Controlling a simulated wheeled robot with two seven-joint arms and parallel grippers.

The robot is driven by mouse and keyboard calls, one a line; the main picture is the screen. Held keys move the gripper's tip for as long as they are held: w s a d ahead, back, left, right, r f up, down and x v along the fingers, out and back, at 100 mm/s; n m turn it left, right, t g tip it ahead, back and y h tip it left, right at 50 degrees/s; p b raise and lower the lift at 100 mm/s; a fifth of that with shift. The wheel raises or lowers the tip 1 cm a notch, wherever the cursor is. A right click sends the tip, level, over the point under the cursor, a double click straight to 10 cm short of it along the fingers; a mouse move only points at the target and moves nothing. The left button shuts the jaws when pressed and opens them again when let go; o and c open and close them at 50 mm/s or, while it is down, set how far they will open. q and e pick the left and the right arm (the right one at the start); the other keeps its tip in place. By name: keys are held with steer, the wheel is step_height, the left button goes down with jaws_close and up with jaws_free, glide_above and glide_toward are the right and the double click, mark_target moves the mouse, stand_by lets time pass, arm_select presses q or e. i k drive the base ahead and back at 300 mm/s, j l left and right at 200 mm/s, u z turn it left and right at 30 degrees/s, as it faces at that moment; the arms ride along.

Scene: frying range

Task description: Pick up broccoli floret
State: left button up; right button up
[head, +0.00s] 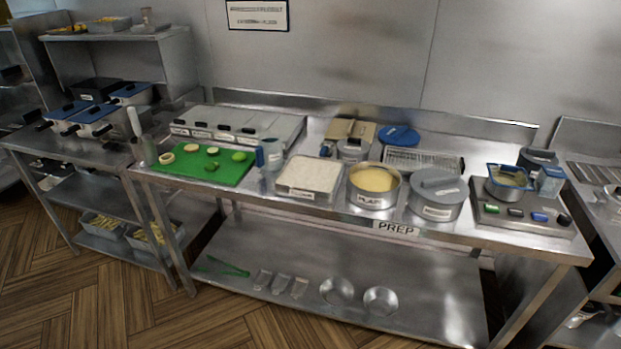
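A green cutting board (178,171) lies on the left part of the prep table. A small dark green piece, which looks like the broccoli floret (210,166), lies near the middle of the board. A brighter green round piece (239,156) lies to its right; it is too small to tell exactly what it is. Several pale ring-like or round pieces (166,158) lie along the left and back of the board. Neither of my grippers is in view.
Right of the board stand a blue-handled container (270,155), a white-filled tray (311,176), a pot labelled "PLAIN" (374,198) and a lidded pot (437,196). A lidded multi-bin container (240,124) stands behind the board. The prep table's front edge (350,214) is unobstructed.

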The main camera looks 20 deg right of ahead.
mark_target(210, 166)
steer(key=i+j+z, duration=0.25)
steer(key=i, duration=0.2)
steer(key=i+j+z, duration=0.2)
steer(key=i, duration=0.2)
